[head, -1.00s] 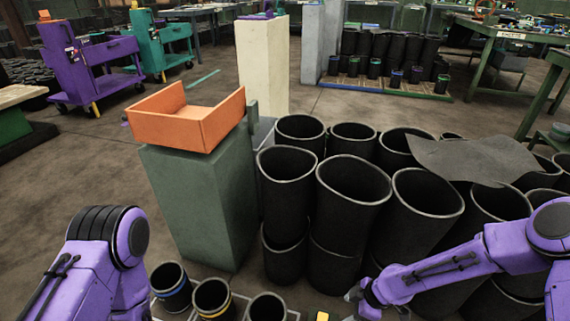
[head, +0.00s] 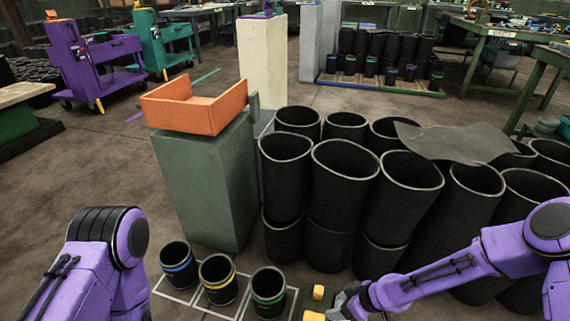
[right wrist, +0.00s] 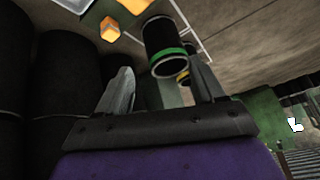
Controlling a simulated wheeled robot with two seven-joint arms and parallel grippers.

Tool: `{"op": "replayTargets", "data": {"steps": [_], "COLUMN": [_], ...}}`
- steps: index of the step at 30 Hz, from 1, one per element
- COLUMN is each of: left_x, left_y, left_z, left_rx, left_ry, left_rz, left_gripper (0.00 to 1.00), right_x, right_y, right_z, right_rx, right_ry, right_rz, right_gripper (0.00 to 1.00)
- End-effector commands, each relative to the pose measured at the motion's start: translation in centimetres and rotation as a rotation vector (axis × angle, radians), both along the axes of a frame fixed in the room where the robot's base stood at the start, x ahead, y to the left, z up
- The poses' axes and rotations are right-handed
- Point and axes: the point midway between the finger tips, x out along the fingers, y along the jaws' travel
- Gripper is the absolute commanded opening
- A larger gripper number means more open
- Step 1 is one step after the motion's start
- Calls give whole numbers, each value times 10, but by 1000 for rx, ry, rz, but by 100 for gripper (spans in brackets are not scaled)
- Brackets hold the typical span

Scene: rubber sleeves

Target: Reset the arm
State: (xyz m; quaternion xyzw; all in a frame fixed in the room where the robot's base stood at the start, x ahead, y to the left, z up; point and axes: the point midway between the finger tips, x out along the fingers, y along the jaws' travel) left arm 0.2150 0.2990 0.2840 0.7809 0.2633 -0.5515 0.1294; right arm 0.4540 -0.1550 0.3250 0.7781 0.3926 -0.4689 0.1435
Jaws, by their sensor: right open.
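My right gripper (head: 338,309) is at the bottom of the head view, partly cut off, beside small orange-yellow blocks. In the right wrist view its two fingers (right wrist: 160,88) stand apart with nothing held between them. A small black sleeve with a green band (right wrist: 168,50) shows beyond the fingers, and also in the head view (head: 268,292). Next to it stand a yellow-banded sleeve (head: 219,281) and a blue-banded sleeve (head: 179,266), in white floor outlines. My left arm comes in at the lower left; its gripper is out of the picture.
Large black sleeves (head: 345,170) stand stacked in rows ahead, with a dark sheet (head: 455,143) on top. A green pedestal (head: 205,185) carries an orange open box (head: 195,114). A cream pillar (head: 262,68) stands behind. Open floor lies left of the pedestal.

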Motion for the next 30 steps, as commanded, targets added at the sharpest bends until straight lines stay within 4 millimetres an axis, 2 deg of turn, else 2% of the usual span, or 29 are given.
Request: {"op": "replayTargets", "data": {"steps": [4,8,11,15,22,26,30], "left_x": [-3,-6,-8,-10,-12,-12,-10], "left_y": [-1,-2,-3,-4,-5,-5,-5], "left_z": [-6,-18,-31,-47,-68,-81,-100], "left_rx": [-6,-13,-19,-25,-32,-32,-32], "left_ry": [17,34,49,63,75,77,73], "left_rz": [-10,-18,-28,-36,-45,-46,-45], "left_gripper": [21,21,21,21,21,21,21], "right_x": [-18,-48,-82,-130,-194,-225,-248], "right_y": [7,2,-15,-51,-106,-129,-142], "right_z": [-11,-36,-63,-90,-113,-121,-140], "right_rx": [97,150,139,64,-109,-215,-308], "right_ry": [91,199,269,298,254,233,234], "right_rz": [-275,-592,-859,-1152,-1397,-1426,-1374], "right_gripper": [68,68,68,68,68,68,68]}}
